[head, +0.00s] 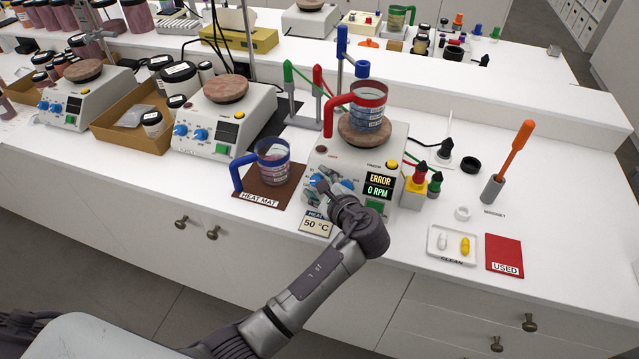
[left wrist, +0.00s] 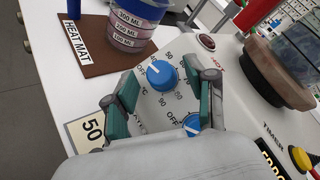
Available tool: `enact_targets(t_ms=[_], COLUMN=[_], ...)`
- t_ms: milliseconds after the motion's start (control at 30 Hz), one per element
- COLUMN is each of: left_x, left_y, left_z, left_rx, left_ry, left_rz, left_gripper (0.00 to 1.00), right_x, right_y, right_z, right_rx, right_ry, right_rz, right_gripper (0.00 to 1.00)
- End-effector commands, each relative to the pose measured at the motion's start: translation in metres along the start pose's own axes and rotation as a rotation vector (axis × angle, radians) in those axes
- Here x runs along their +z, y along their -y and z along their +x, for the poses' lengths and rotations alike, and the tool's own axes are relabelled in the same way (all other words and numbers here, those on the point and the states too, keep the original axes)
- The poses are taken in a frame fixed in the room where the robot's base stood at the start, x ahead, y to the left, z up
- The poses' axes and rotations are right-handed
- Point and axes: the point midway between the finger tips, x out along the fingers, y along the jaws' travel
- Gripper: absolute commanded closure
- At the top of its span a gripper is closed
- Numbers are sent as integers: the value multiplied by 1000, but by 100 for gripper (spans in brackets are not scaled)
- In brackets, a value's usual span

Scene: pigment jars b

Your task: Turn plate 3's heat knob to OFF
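The hot plate (head: 330,155) I take as plate 3 stands right of the heat mat, its display showing ERROR and 0 RPM. A red-handled beaker (head: 368,106) sits on its top. My left gripper (head: 322,186) is at its front panel. In the left wrist view the open fingers (left wrist: 168,82) stand either side of a blue knob (left wrist: 162,74), with a gap visible around it. That knob's white pointer aims to the upper left; temperature numbers and OFF are printed around it. A second blue knob (left wrist: 192,125) is partly hidden by the right finger. My right gripper is not in view.
A blue-handled beaker (head: 273,161) stands on the brown heat mat (head: 262,195) close to the left. A 50 °C card (head: 316,226) lies in front of the plate. Colored plugs (head: 418,178) stand at its right. A white tray (head: 451,244) and red USED mat (head: 503,254) lie further right.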

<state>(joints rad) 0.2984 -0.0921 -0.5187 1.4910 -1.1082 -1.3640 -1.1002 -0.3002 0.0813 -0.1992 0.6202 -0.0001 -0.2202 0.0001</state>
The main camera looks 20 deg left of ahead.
Motion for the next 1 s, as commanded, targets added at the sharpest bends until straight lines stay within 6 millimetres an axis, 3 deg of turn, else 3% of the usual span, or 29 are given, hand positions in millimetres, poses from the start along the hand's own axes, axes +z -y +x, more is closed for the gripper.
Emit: enact_targets(t_ms=[267, 733, 1000], left_x=[2, 56, 67], left_y=[3, 57, 67], left_z=[-1, -27, -32], left_rx=[-1, -3, 0], left_ry=[-1, 0, 0], left_rz=[-1, -4, 0], left_gripper=[44, 44, 44], right_x=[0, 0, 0], right_y=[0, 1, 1], right_z=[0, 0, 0], right_rx=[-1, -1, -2], right_ry=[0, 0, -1], right_rz=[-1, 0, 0], right_gripper=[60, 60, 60])
